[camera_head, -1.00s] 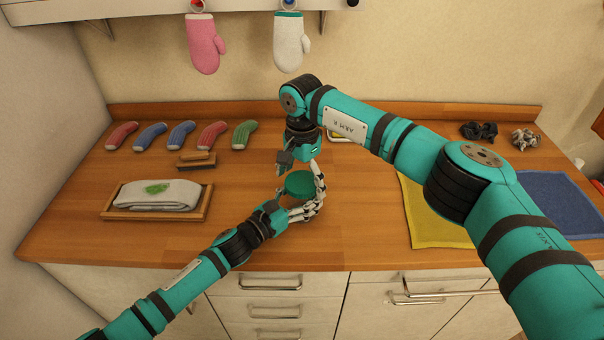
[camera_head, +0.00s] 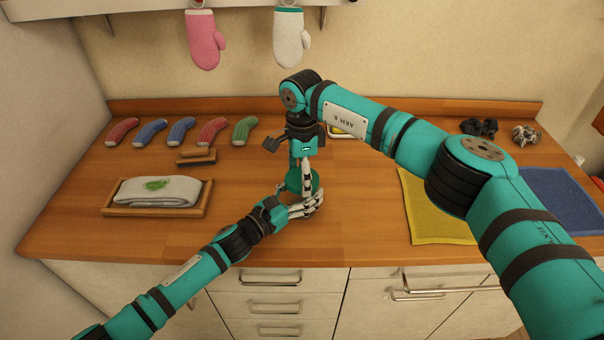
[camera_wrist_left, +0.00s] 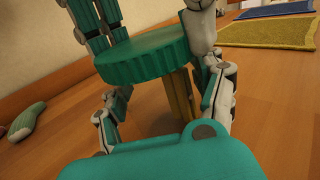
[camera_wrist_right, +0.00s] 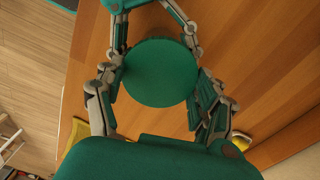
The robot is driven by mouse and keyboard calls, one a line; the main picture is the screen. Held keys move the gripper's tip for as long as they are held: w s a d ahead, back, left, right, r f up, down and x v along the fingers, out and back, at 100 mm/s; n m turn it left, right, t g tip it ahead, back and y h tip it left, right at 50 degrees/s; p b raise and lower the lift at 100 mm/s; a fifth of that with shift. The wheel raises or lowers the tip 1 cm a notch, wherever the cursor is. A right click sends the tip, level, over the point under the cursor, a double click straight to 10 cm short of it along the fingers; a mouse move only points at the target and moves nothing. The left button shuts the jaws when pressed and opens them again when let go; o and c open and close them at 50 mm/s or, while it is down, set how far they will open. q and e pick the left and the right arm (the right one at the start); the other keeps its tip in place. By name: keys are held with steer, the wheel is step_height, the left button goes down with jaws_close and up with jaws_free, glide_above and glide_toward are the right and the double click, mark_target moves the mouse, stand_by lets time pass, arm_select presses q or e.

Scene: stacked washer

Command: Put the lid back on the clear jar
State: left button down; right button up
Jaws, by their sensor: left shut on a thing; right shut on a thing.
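The round green lid (camera_head: 293,182) with a ridged edge sits level at the top of the clear jar (camera_wrist_left: 150,112), which has yellow contents. I cannot tell whether it is fully seated. The lid also shows in the left wrist view (camera_wrist_left: 148,52) and from above in the right wrist view (camera_wrist_right: 160,73). My left gripper (camera_head: 298,205) is shut around the jar's sides, below the lid. My right gripper (camera_head: 304,180) points down from above and is shut on the lid, a finger on either side. The jar is mostly hidden in the head view.
A wooden tray (camera_head: 108,211) with a folded cloth (camera_head: 175,192) stands to the left. Several colored socks (camera_head: 181,134) and a wooden brush (camera_head: 196,160) lie behind it. A yellow mat (camera_head: 430,225) and a blue mat (camera_head: 565,200) lie right. Counter between is mostly clear.

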steer(key=m, duration=2.1)
steer(key=o, duration=1.3)
steer(key=shift+f, duration=0.1)
steer(key=shift+r, duration=2.3)
